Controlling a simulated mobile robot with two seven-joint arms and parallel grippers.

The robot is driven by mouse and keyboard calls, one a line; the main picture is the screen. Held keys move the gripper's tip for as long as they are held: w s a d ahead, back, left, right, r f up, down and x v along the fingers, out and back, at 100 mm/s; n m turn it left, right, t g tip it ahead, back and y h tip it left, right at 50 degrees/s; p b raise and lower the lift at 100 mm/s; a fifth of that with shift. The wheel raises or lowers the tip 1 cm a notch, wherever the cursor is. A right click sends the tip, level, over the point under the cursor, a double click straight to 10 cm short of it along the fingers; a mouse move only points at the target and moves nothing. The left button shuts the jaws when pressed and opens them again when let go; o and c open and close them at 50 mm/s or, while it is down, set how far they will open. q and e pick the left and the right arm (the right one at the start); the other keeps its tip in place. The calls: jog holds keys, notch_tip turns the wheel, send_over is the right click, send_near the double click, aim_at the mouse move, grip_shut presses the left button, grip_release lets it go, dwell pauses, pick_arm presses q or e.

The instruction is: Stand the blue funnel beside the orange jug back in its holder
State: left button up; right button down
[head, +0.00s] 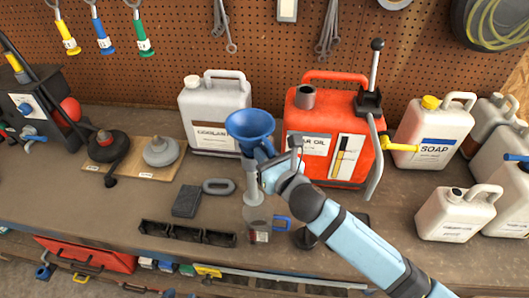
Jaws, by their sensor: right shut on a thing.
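The blue funnel (250,124) is upright, wide mouth up, just left of the orange jug (297,118) labelled as oil. My right gripper (266,168) is shut on the funnel below its cone, with my arm reaching in from the lower right. The funnel's lower end lines up in the picture with a grey bottle-like vessel (257,214); I cannot tell whether they touch. A dark round base (304,239) shows partly behind my arm; I cannot tell whether it is the holder. My left gripper is out of view.
A white coolant jug (214,108) stands behind left. Black bins (187,233), a dark block (186,201) and a grey ring (218,186) lie left. A soap jug (433,130) and other jugs stand right. A pegboard closes the back.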

jog(key=shift+f+b, duration=0.75)
jog(key=shift+f, duration=0.6)
jog(key=c, duration=1.1)
grip_release()
jog(key=b+v, duration=0.1)
jog(key=v, duration=1.2)
jog(key=shift+s+d+b, duration=0.2)
jog(key=shift+s+b, duration=0.15)
jog(key=shift+b, duration=0.05)
jog(key=shift+r, duration=0.15)
